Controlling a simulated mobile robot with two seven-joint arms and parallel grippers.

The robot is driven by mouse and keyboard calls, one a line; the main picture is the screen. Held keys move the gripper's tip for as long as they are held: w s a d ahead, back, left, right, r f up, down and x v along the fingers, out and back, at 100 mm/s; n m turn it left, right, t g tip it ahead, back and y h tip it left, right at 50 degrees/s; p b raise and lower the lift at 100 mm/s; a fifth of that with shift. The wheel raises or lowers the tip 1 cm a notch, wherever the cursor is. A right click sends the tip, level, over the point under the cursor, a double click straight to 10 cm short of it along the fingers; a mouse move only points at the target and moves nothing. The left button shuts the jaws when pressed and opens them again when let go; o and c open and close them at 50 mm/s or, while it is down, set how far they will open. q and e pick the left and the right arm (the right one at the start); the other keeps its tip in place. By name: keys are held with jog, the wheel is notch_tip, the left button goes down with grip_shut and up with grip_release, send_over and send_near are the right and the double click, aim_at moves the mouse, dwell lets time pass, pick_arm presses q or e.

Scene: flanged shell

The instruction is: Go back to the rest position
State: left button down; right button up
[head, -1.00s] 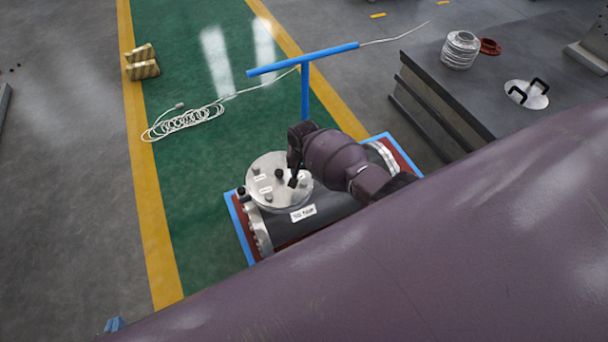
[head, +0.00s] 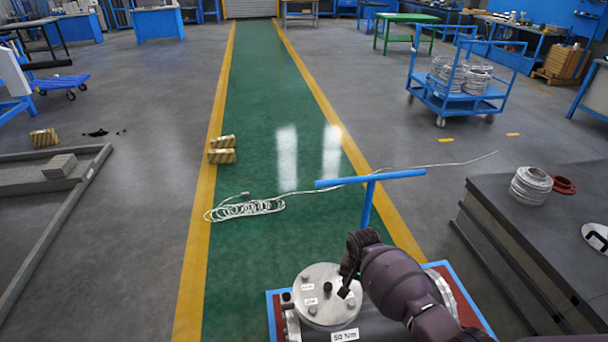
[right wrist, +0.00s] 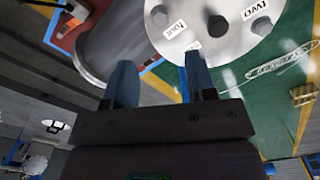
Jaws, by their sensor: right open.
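The round metal flange cover (head: 318,307) with bolts and small labels sits on top of the grey shell (head: 377,328) at the bottom of the head view. My right gripper (head: 346,283) is above the right part of the cover. In the right wrist view its two fingers (right wrist: 160,82) stand apart with nothing between them. The flange cover (right wrist: 240,44) is beyond the fingertips at the upper right, with labels "four" and "two" on it. The shell (right wrist: 122,38) shows at the upper left. My left gripper is not in view.
A blue T-shaped handle (head: 368,203) stands behind the shell. A coiled white cable (head: 245,208) lies on the green lane. A dark block (head: 530,240) with metal rings (head: 530,186) is at right. A blue cart (head: 460,100) stands farther back. The lane beyond is mostly clear.

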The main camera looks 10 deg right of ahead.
jog(key=w+a+r+n+t, duration=0.3)
jog(key=w+r+n+t, duration=0.3)
jog(key=w+r+t, duration=0.3)
jog(key=s+d+r+n+t, duration=0.1)
jog(key=s+r+t, duration=0.15)
jog(key=s, duration=0.65)
jog(key=s+d+r+n+t, duration=0.1)
jog(key=s+r+n+t, duration=0.15)
jog(key=s, duration=0.75)
jog(key=s+f+m+g, duration=0.1)
jog(key=s+f, duration=0.3)
jog(key=s, duration=0.3)
jog(key=s+d+f+g+b, duration=0.1)
jog(key=s+f, duration=0.3)
jog(key=s, duration=0.2)
jog(key=shift+s+d+m, duration=0.3)
jog(key=shift+s+m, duration=0.05)
